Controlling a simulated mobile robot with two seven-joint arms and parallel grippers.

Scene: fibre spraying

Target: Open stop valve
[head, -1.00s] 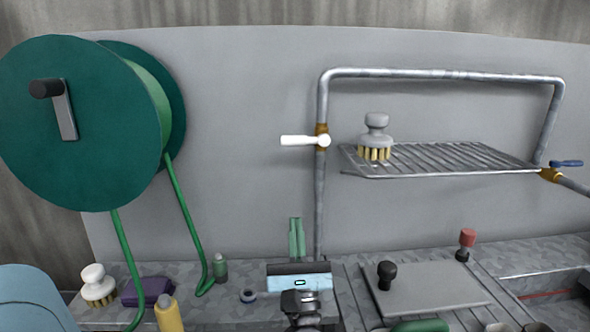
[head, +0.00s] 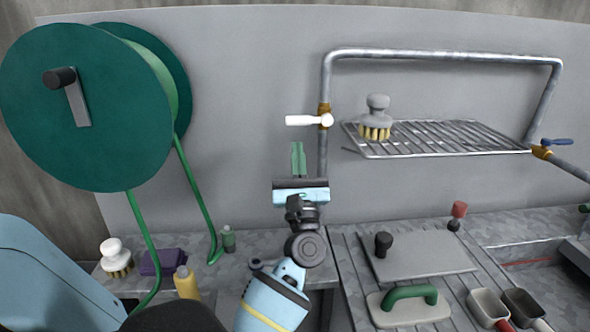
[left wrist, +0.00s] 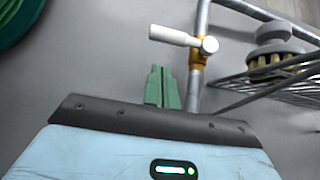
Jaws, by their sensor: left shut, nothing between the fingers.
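The stop valve is a brass fitting on the vertical steel pipe with a white lever handle (head: 303,120). The lever lies sideways, pointing left across the pipe. It also shows in the left wrist view, where the white lever (left wrist: 172,36) points left from the brass body (left wrist: 201,50). My left gripper (head: 298,158) has green fingers, pressed together and empty. It is below the lever and left of the pipe, apart from both. In the left wrist view the shut fingers (left wrist: 162,88) point up toward the lever. My right gripper is not in view.
A wire shelf (head: 440,138) with a grey brush (head: 377,118) is right of the pipe. A blue-handled valve (head: 557,142) is at far right. A green hose reel (head: 85,105) stands left. The counter holds a purple block (head: 162,262), a yellow bottle (head: 187,283) and a green-handled tool (head: 408,305).

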